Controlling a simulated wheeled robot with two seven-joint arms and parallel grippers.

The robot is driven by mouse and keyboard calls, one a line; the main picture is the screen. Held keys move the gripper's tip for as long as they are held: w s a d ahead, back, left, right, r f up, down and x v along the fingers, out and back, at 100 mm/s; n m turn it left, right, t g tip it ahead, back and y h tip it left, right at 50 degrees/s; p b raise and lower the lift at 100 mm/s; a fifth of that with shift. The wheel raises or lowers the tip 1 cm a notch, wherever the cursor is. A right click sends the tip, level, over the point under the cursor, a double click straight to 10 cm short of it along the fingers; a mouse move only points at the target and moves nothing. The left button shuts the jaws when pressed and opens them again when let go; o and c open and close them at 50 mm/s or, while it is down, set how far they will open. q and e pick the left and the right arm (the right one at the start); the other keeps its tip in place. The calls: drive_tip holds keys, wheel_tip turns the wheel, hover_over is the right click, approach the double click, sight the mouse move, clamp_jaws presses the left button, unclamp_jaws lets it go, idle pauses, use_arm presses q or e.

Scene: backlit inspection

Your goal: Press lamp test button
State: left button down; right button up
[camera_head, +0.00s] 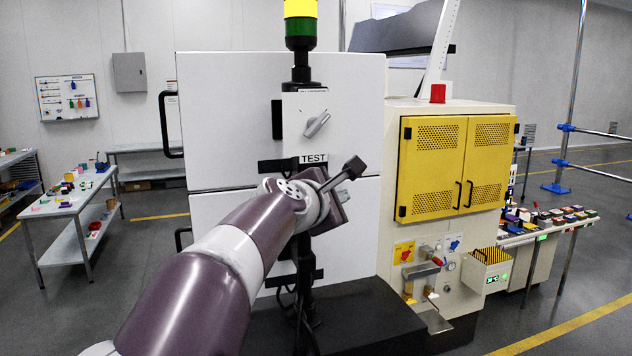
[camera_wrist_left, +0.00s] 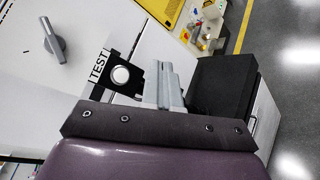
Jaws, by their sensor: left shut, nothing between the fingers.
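The lamp test button (camera_wrist_left: 120,75) is a round white button in a black plate, below a "TEST" label (camera_wrist_left: 98,66) in the left wrist view. In the head view the "TEST" label (camera_head: 313,159) shows on the white panel, but my left arm hides the button. My left gripper (camera_wrist_left: 163,68) is shut and empty, its pale grey fingers beside the button in the picture and apart from it. In the head view my left gripper (camera_head: 342,179) is in front of the panel, just below and right of the label. My right gripper is in neither view.
A grey rotary switch (camera_head: 317,124) sits above the label. A signal tower (camera_head: 300,25) with yellow and green segments stands above it. The cream machine (camera_head: 485,250) with yellow doors (camera_head: 438,170) is close on the right. A side table (camera_head: 75,205) stands left.

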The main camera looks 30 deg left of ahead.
use_arm(q)
drive_tip(key=w+a, duration=0.6)
drive_tip(key=a, duration=0.1)
drive_tip(key=shift+a+f+p, duration=0.15)
drive_tip(key=shift+a+p, duration=0.05)
drive_tip(key=shift+p, duration=0.2)
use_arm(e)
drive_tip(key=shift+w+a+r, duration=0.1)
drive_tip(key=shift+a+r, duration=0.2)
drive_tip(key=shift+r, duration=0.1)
use_arm(q)
drive_tip(key=shift+w+a+f, duration=0.1)
drive_tip(key=shift+a, duration=0.05)
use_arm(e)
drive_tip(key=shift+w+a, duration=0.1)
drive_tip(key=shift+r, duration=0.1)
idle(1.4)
use_arm(q)
drive_tip(key=shift+w+a, duration=0.25)
